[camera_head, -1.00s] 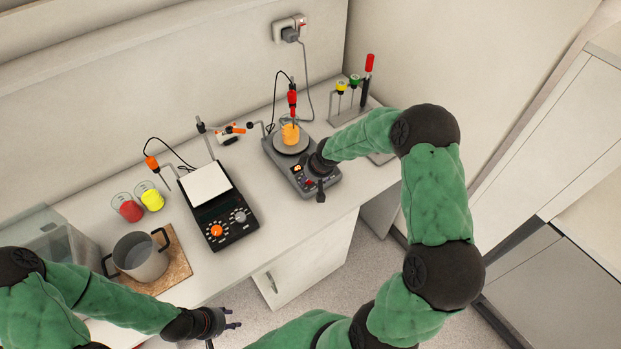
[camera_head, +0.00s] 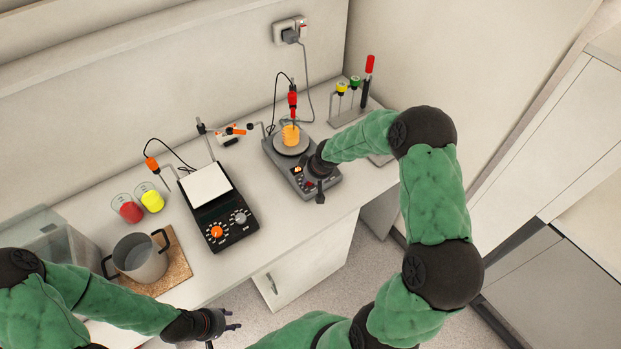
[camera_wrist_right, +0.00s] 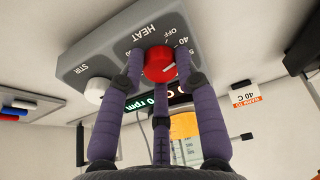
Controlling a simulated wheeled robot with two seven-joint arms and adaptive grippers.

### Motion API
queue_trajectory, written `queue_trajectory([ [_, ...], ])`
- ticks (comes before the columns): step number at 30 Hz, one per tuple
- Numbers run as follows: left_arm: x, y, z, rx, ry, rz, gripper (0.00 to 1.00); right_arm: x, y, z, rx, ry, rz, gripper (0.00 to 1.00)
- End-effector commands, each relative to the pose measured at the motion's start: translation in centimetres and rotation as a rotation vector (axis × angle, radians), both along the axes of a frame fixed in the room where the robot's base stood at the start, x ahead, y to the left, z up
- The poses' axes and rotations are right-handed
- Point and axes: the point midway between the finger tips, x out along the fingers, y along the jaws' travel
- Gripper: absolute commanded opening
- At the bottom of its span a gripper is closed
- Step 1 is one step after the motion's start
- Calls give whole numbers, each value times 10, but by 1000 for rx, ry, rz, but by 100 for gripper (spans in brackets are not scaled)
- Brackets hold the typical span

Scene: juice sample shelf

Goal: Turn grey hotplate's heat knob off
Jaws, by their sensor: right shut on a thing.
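The grey hotplate (camera_head: 329,184) stands on the bench with a beaker of orange liquid (camera_head: 291,136) on its round plate. Its red heat knob (camera_wrist_right: 160,64) shows in the right wrist view, beside the printed HEAT and OFF labels. A pale line marks the knob face; I cannot tell its exact setting. My right gripper (camera_head: 314,186) is at the hotplate's front panel. In the wrist view its purple fingers (camera_wrist_right: 160,82) are shut around the red knob. The white STIR knob (camera_wrist_right: 97,90) is beside it, untouched. My left gripper (camera_head: 233,321) is open and empty, in front of the bench.
A black hotplate (camera_head: 223,228) with a white top stands to the left. A pot (camera_head: 141,260), red and yellow beakers (camera_head: 130,212) are further left. A probe hangs over the orange beaker.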

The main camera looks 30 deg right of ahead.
Motion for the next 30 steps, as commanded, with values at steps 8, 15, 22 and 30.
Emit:
queue_trajectory([
  [8,0,0,1,0,0,0,40,-3,1,-3,-3,9,16,1],
  [15,0,0,6,0,0,0,40,-4,1,-3,-17,10,64,1],
  [22,0,0,20,0,0,0,40,-5,1,-2,-57,10,193,1],
  [30,0,0,38,0,0,0,40,-5,1,-3,-113,7,368,0],
])
